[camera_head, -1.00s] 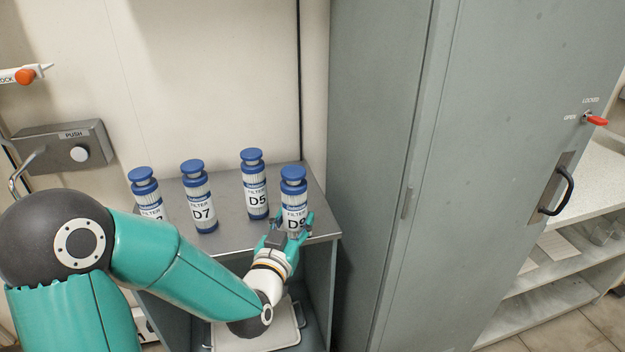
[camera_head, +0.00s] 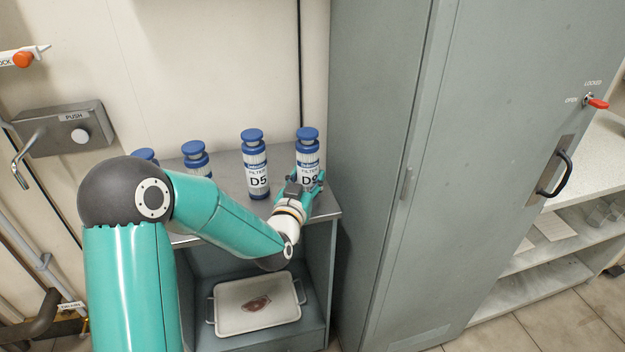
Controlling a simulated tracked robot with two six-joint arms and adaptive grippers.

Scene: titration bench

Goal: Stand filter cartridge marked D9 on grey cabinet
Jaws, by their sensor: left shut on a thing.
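The filter cartridge marked D9 (camera_head: 307,150), white with blue bands and a blue cap, is upright at the right end of a row of cartridges. My left gripper (camera_head: 310,184) is shut on its lower part, with its fingers and wrist hiding the base. I cannot tell whether the base touches the metal top below. The tall grey cabinet (camera_head: 385,130) stands just right of it, doors shut. Its top is out of view. My right gripper is not in view.
The cartridge marked D5 (camera_head: 256,165) stands close left of D9 on the low steel unit's top (camera_head: 236,182). Two more cartridges stand further left, partly behind my arm. A white tray (camera_head: 228,318) lies on the unit's lower shelf. A wall handle plate (camera_head: 60,127) is at left.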

